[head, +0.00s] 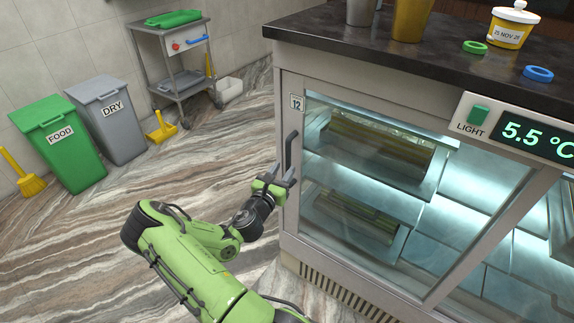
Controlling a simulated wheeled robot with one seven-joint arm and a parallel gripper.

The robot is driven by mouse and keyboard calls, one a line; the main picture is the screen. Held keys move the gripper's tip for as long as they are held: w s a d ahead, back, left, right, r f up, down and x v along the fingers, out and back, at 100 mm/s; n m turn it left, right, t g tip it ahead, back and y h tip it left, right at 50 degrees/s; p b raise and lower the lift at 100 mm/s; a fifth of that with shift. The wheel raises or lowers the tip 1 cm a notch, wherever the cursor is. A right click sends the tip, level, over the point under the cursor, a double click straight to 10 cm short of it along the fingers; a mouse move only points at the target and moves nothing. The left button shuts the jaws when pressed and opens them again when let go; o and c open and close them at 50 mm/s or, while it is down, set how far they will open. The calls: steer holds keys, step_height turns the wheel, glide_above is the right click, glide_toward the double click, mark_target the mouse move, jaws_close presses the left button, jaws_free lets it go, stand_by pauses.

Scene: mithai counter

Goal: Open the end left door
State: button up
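The end left door is the glass door (365,180) of the display counter, in a pale metal frame, marked with a "12" tag (297,103). It looks shut. Its dark vertical bar handle (291,152) is on the left side of the frame. My gripper (279,172) is just below and left of the handle's lower end, close to the frame. Its two grey fingers look apart, with nothing visible between them. I cannot tell whether a finger touches the handle.
The dark countertop (370,50) overhangs the door and bears cups, rings and a yellow jar (511,27). A light switch and "5.5 °C" display (538,136) are at right. Green and grey bins (108,120) and a trolley (180,65) stand back left.

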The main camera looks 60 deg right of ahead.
mark_target(287, 164)
steer(key=d, duration=0.4)
steer(key=shift+w+d, duration=0.1)
steer(key=shift+d, duration=0.2)
jaws_close()
